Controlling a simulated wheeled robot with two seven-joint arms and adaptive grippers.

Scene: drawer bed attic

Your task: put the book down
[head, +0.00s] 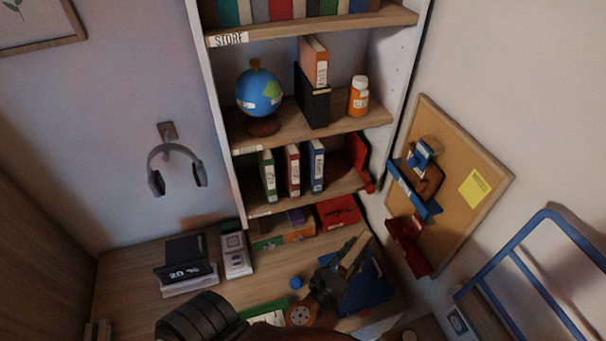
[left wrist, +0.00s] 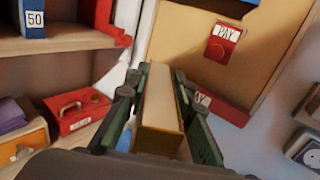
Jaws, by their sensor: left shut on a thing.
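My left gripper (head: 328,284) is over the right part of the desk, below the shelves. It is shut on a book (head: 354,256), a narrow block with a cream face. In the left wrist view the book (left wrist: 160,112) stands between the two green-padded fingers (left wrist: 160,120), its long side pointing away from the camera. The book appears held clear of the shelves. A blue flat thing (head: 368,288) shows behind and below the gripper; I cannot tell whether they touch. My right gripper is not in view.
Shelves hold green (head: 268,176), red (head: 292,170) and blue (head: 316,166) books, with a red bookend (head: 360,152) at right. A red case (head: 338,212) stands below. A corkboard (head: 462,150) and blue rail frame (head: 520,262) are at right. A display (head: 188,270) stands on the desk (head: 125,275).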

